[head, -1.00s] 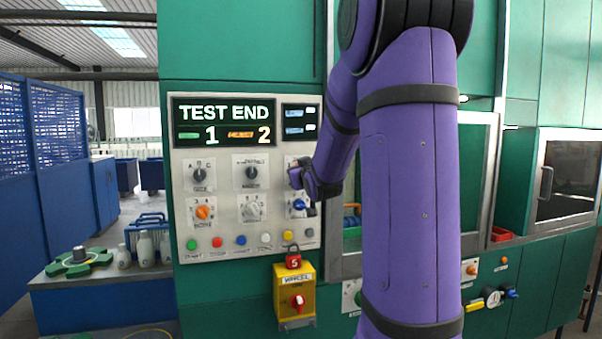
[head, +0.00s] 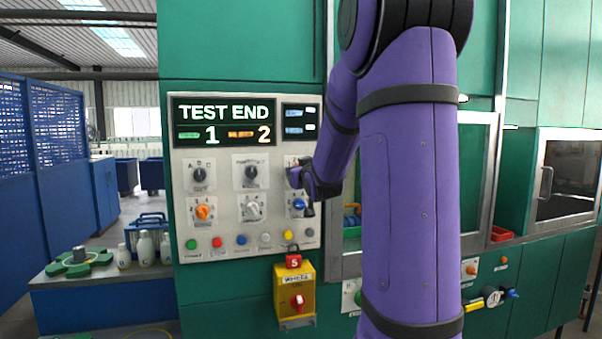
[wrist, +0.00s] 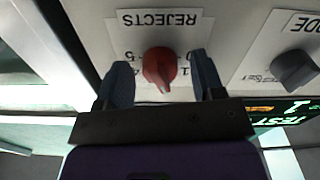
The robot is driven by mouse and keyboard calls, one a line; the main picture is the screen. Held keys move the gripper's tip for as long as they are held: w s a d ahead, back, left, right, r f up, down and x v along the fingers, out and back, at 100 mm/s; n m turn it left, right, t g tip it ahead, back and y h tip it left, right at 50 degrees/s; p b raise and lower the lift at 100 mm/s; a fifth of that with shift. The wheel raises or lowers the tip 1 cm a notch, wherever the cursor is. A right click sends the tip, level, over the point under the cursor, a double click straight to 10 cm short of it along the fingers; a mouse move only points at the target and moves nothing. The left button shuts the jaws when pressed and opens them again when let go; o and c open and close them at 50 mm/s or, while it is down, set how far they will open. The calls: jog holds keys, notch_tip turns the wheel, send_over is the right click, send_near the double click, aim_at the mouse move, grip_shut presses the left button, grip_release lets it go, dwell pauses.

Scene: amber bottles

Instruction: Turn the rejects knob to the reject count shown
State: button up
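The red rejects knob (wrist: 159,64) sits on a white plate labelled REJECTS (wrist: 160,18), upside down in the wrist view. Its narrow end points down in that view; a few digits show beside it, but I cannot read its setting. My gripper (wrist: 161,78) is open, one finger on each side of the knob, with visible gaps. In the head view my gripper (head: 301,178) is at the panel's upper right knob position and hides most of that knob. The display (head: 223,122) reads TEST END, with 1 beside a green label and 2 beside an orange label.
Close by are the mode knob (wrist: 295,70), a blue knob (head: 299,204), a black knob (head: 251,172) and an orange knob (head: 203,212). Coloured buttons (head: 241,239) line the panel's bottom. A yellow box (head: 294,285) with a red padlock hangs below.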

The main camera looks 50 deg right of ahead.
jog(key=shift+s, duration=0.1)
jog(key=v, duration=1)
jog(key=shift+s+a, duration=0.2)
jog(key=shift+s, duration=0.05)
dwell(0.3)
jog(key=s+a+f+n+g+y, duration=0.1)
jog(key=a+f+g+y, duration=0.15)
jog(key=a, duration=0.55)
jog(key=s+a+f+n+g+y, duration=0.15)
jog(key=a+y, duration=0.25)
jog(key=a, duration=0.4)
jog(key=s+a+f+n+g+y, duration=0.2)
jog(key=s+a+g, duration=0.3)
jog(key=s+a, duration=0.8)
jog(key=shift+s+a+f+g+y, duration=0.2)
jog(key=shift+s+f+g+y, duration=0.2)
jog(key=shift+s+y, duration=0.15)
